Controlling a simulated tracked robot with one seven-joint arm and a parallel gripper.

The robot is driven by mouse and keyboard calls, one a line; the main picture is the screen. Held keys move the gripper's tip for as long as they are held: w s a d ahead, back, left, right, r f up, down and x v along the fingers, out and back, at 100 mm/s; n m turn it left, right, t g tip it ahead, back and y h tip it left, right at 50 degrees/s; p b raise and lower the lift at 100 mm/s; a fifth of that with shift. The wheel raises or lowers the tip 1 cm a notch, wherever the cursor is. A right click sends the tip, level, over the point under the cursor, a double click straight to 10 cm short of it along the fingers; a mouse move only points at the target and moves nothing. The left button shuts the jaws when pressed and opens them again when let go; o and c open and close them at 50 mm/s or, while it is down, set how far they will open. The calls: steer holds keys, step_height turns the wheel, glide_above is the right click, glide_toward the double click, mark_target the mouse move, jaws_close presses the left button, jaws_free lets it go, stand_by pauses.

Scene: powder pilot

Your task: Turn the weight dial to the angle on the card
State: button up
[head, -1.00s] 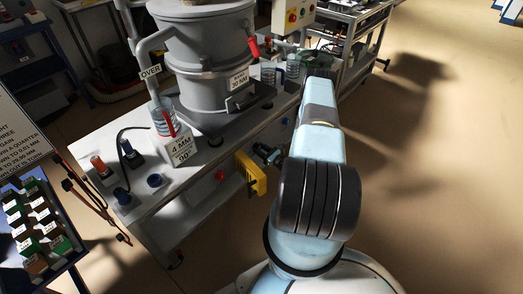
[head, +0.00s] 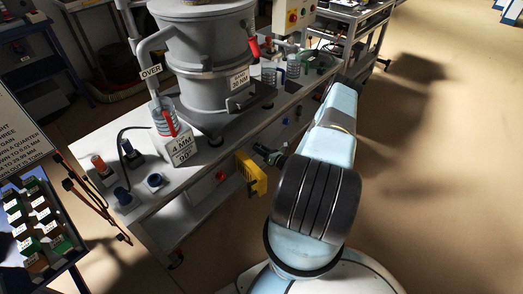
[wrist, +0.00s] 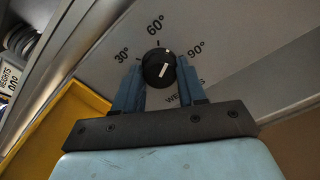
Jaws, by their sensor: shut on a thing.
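The weight dial (wrist: 152,72) is a round black knob with a white mark, on a grey panel printed 30°, 60° and 90°. My gripper (wrist: 158,84) has its two blue fingers on either side of the knob and is shut on it. The white mark is tilted, its upper end leaning right; I cannot tell its exact reading. In the head view, my gripper (head: 267,154) is at the bench's front panel, and the dial cannot be made out.
A yellow box (head: 252,176) sticks out of the front panel beside my gripper; its yellow wall (wrist: 60,125) fills the wrist view's lower left. A grey hopper (head: 208,60) stands on the bench. A tray of small blocks (head: 40,225) is at left. The floor at right is clear.

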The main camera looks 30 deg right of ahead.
steer(key=shift+d+f+m, duration=0.1)
steer(key=shift+d+m, duration=0.1)
steer(key=shift+m, duration=1.95)
steer(key=shift+d+f+m, duration=0.1)
steer(key=shift+d+m, duration=0.05)
steer(key=shift+m, duration=2)
steer(key=o, duration=1)
steer(key=shift+a, duration=0.15)
steer(key=shift+o, duration=0.2)
steer(key=shift+r, duration=0.1)
steer(key=v, duration=1.3)
steer(key=shift+s, duration=0.4)
